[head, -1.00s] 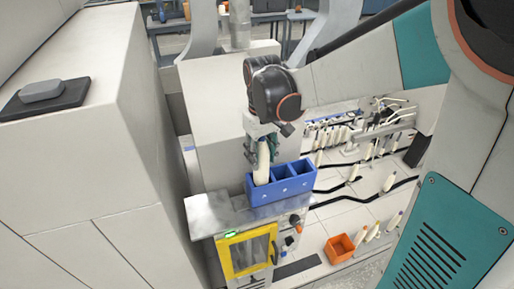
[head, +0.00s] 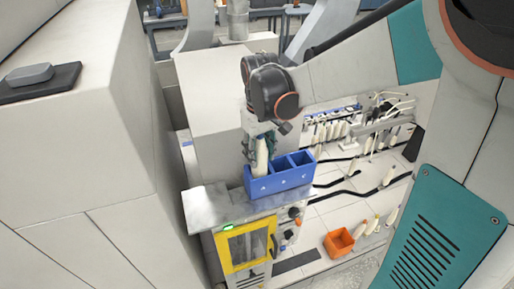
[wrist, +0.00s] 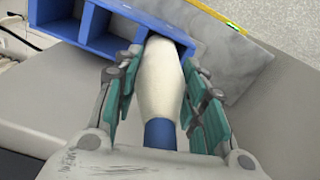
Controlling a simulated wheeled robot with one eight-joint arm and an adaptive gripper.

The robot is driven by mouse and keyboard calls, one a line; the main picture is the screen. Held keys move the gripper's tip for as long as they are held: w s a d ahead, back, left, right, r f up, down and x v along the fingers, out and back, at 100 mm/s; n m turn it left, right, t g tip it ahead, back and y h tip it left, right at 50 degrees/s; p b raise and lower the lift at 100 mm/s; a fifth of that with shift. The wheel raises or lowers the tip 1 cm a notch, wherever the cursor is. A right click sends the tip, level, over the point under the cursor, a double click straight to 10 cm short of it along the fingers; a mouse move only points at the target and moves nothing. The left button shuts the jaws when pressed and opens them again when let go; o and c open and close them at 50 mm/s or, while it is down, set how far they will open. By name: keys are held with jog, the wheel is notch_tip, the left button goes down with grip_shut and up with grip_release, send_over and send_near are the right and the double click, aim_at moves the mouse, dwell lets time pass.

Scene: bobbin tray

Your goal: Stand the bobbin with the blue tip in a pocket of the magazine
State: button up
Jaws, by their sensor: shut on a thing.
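The cream bobbin (head: 262,155) is in my gripper (head: 259,147), upright at the left pocket of the blue magazine (head: 288,182). In the wrist view the bobbin (wrist: 160,82) has a blue tip (wrist: 160,134) at the end near my palm. My gripper (wrist: 158,90) is shut on it, with a teal-padded finger on each side. The bobbin's far end is inside a pocket of the magazine (wrist: 88,20). I cannot see whether it touches the pocket floor. The other two pockets look empty.
The magazine stands on a grey metal top (head: 208,208) above a yellow-framed cabinet door (head: 247,245). An orange bin (head: 339,242) and several loose bobbins lie to the right. A tall pale cabinet (head: 75,150) stands on the left.

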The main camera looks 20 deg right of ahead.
jog(key=shift+f+b, duration=0.7)
jog(key=shift+f, duration=0.25)
jog(key=o, duration=1.2)
jog(key=shift+r, duration=0.15)
notch_tip(320, 180, up, 11)
jog(key=shift+s+r, duration=0.15)
jog(key=shift+r, duration=0.05)
jog(key=s+f+t+b, duration=0.2)
jog(key=s+f+b, duration=0.3)
jog(key=f+b, duration=0.2)
jog(key=s+f+m+t+b, duration=0.1)
jog(key=s+f+b, duration=0.3)
jog(key=f+b, duration=0.4)
jog(key=s+f+m+t+b, duration=0.1)
jog(key=s+f+t+b, duration=0.3)
jog(key=f+b, duration=0.4)
notch_tip(320, 180, down, 3)
jog(key=shift+s+f, duration=0.15)
jog(key=shift+s, duration=0.65)
